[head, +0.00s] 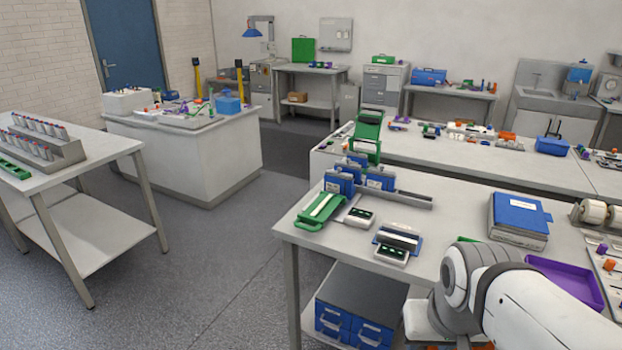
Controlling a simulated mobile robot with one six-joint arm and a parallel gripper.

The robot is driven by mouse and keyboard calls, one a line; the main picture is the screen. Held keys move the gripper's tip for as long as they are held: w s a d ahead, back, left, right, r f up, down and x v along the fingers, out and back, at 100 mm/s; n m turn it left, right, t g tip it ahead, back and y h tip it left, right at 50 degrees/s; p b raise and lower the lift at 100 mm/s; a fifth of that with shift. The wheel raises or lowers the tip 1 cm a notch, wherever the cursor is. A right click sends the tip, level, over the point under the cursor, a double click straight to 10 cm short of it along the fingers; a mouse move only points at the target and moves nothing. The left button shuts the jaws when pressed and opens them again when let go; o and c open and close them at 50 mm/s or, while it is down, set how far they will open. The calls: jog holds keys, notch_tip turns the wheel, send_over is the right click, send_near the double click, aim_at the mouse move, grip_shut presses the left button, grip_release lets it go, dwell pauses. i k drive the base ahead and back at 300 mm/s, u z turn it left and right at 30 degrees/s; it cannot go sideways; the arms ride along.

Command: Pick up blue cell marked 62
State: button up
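Several blue blocks with white labels, which look like cells, stand upright close together on the near bench. One is at the left (338,184) and another at the right (380,179). Their markings are too small to read, so I cannot tell which is 62. A grey rail-like holder (412,198) extends to their right. A small device with a blue edge and dark slots (392,252) lies in front. My white and grey arm reaches in at the lower right, well apart from the blue blocks. My gripper is not visible.
A green tray (312,222) lies at the bench's front left. A blue binder-like box (518,215) and a purple tray (570,283) are on the right. Blue drawers (350,328) stand below. Open floor (215,270) lies left of the bench.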

aim_at(340, 185)
jog(key=u, duration=0.2)
jog(key=i, duration=1)
jog(key=z, duration=2.95)
jog(key=k, duration=1.15)
jog(key=u, duration=1.4)
